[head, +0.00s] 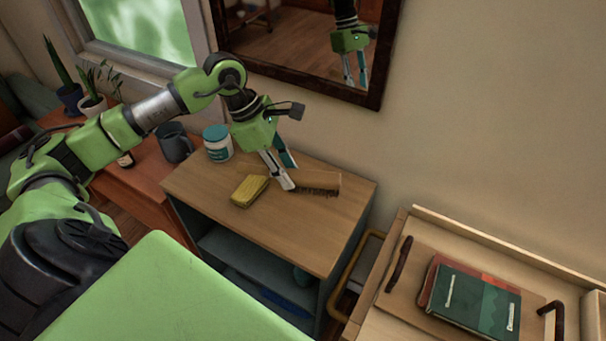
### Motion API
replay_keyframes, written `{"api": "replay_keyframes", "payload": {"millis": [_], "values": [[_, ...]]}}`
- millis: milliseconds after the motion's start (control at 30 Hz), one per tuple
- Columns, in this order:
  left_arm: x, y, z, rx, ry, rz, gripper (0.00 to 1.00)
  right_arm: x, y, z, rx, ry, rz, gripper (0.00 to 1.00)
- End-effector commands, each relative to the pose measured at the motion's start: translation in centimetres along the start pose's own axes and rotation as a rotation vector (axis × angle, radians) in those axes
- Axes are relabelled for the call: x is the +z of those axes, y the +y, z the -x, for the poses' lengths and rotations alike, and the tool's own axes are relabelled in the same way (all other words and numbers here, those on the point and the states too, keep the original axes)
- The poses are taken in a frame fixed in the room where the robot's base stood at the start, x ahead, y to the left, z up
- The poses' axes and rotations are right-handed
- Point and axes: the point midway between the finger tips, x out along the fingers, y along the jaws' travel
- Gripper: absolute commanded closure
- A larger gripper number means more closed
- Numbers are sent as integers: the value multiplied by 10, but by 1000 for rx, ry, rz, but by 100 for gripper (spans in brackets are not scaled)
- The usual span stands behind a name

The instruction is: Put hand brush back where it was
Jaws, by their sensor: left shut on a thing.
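The hand brush (319,182), with a light wooden back and dark bristles facing down, is at the back right of the wooden top of a small cabinet (306,238). My left gripper (288,177) comes down from above and is shut on the brush's left end. The bristles look to be at the cabinet top; I cannot tell if they touch it. A yellow sponge-like block (250,190) lies to the left of the brush, apart from it. My right gripper is not in view.
A white jar with a teal lid (217,143) and a dark mug (175,143) stand left of the gripper. A wall mirror (310,40) hangs behind. A tray with books (470,298) is at the lower right. The cabinet top's front is clear.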

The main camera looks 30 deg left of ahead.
Motion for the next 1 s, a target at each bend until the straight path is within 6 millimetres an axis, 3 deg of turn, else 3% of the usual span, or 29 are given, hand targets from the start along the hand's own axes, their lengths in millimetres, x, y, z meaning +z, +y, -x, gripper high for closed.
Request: {"api": "replay_keyframes", "payload": {"millis": [67, 200, 367, 800, 1000], "values": [[10, 16, -6, -1, -6, 2, 91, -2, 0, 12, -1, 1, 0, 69], [6, 34, -38, -2, -4, 4, 91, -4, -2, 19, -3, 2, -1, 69], [4, 49, -59, -1, -2, 3, 91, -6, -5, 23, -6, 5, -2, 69], [-9, 56, -99, 0, 0, 0, 91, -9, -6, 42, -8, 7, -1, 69], [-10, 57, -100, 2, 0, -1, 91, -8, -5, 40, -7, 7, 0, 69]]}}
